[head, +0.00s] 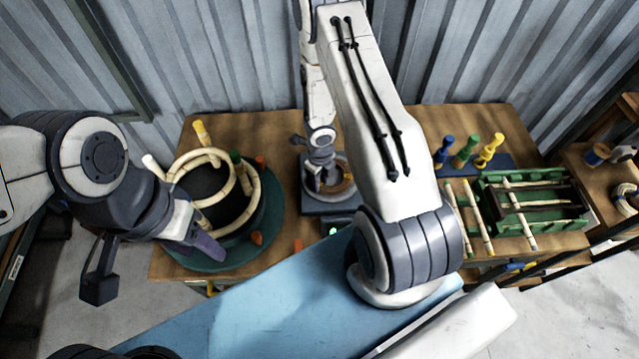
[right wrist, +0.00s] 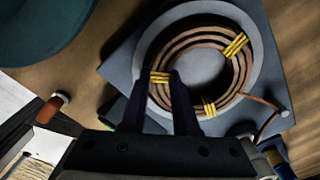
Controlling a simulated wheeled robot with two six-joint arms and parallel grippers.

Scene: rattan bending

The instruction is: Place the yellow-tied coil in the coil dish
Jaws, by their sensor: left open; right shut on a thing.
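The yellow-tied coil (right wrist: 195,37) is a brown ring of several turns with yellow ties. In the right wrist view it lies flat within the round grey coil dish (right wrist: 257,62), and a loose brown end sticks out at lower right. My right gripper (right wrist: 172,78) is shut on the coil's near left side, at a yellow tie. In the head view the right gripper (head: 318,178) is over the dish, and the coil (head: 346,187) is partly hidden by it. My left gripper (head: 155,268) is open and empty, beside the round green stand.
The green stand (head: 272,205) with a black drum and pale rattan rings is left of the dish. Coloured pegs (head: 466,152) and a green rack (head: 540,205) with pale sticks are at right. A blue surface (head: 250,310) lies in front.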

